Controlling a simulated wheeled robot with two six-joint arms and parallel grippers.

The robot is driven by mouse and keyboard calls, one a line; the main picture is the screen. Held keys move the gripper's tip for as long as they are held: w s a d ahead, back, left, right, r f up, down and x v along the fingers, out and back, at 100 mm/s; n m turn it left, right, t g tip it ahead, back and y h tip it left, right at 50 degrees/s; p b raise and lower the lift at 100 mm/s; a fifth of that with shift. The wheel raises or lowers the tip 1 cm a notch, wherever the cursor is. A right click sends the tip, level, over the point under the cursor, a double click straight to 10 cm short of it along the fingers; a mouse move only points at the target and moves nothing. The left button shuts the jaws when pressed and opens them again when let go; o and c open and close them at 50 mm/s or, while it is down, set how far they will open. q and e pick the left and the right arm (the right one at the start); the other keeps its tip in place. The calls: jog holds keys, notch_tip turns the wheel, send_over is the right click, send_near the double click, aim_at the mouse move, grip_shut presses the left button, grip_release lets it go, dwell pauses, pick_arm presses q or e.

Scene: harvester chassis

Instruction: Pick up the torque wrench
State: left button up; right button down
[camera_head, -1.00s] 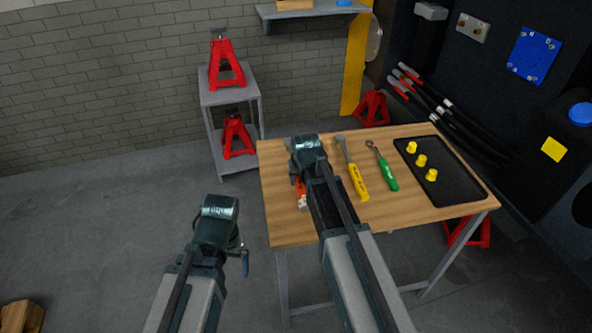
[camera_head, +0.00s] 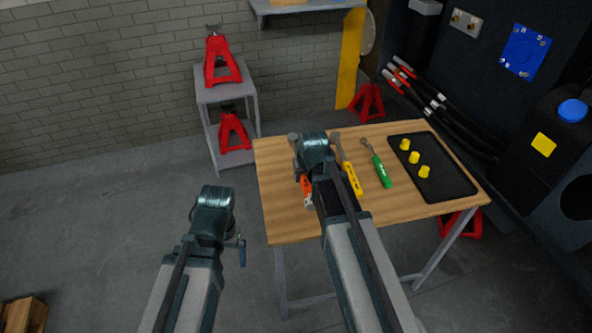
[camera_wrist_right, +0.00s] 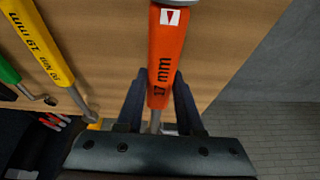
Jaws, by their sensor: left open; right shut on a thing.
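The wrench with an orange handle marked "17 mm" (camera_wrist_right: 166,55) sits between the fingers of my right gripper (camera_wrist_right: 160,88), which is shut on it. In the head view a short piece of its orange handle (camera_head: 306,187) shows beside my right arm over the table's left part; the arm hides the rest. I cannot tell how far it is above the wood. A yellow-handled wrench (camera_head: 353,179) and a green-handled wrench (camera_head: 381,171) lie on the table to the right. My left gripper (camera_head: 238,245) is open and empty, left of the table.
The wooden table (camera_head: 284,224) holds a black tray (camera_head: 451,181) with yellow caps (camera_head: 414,157) at its right. A grey shelf stand (camera_head: 218,94) with red jack stands (camera_head: 220,62) stands behind. Cables and dark chassis panels are at the right. The table's front is clear.

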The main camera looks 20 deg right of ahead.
pick_arm(q)
jog(key=shift+r+p, duration=0.5)
jog(key=shift+r, duration=0.05)
pick_arm(e)
jog(key=s+d, duration=0.1)
jog(key=s, duration=0.2)
jog(key=s+d, duration=0.2)
jog(key=s, duration=0.2)
jog(key=s+d+r, duration=0.1)
jog(key=s+d, duration=0.1)
jog(key=s, duration=0.1)
jog(key=shift+s, duration=0.3)
jog(key=shift+d, duration=0.1)
jog(key=c, duration=1.1)
grip_release()
jog(key=shift+c, duration=0.2)
grip_shut()
pick_arm(q)
jog(key=shift+r, duration=0.1)
pick_arm(e)
jog(key=shift+r, duration=0.15)
